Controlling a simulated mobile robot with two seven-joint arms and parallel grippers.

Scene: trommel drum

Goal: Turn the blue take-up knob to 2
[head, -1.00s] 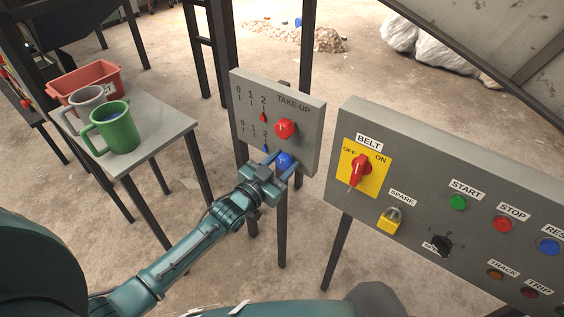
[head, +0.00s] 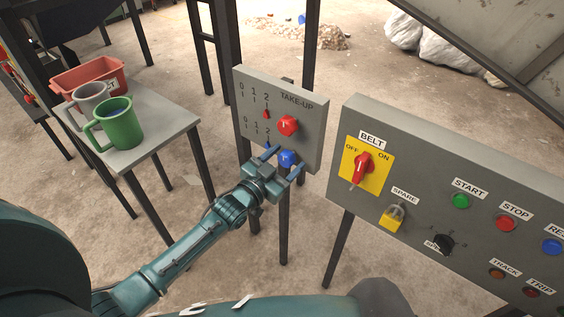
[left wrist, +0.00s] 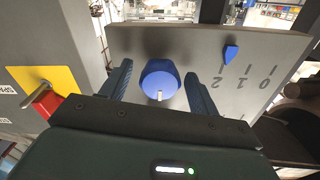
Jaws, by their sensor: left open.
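The blue take-up knob (head: 288,158) sits on the lower row of the grey TAKE-UP panel (head: 310,130), below a red knob (head: 288,125). In the left wrist view the blue knob (left wrist: 160,80) shows between my fingers, with a clear gap on each side. My left gripper (head: 284,164) is open in front of it; neither finger appears to touch it. The small blue pointer (left wrist: 231,52) stands close to the 2 mark of the lower 0-1-2 scale, which appears upside down there. I cannot tell if it is exactly on the mark. My right gripper is not in view.
The control panel with the yellow BELT switch plate (head: 352,180) stands close on the right. A small table (head: 165,125) at left holds a green mug (head: 122,128), a grey mug and a red bin (head: 88,72). Open floor lies between them.

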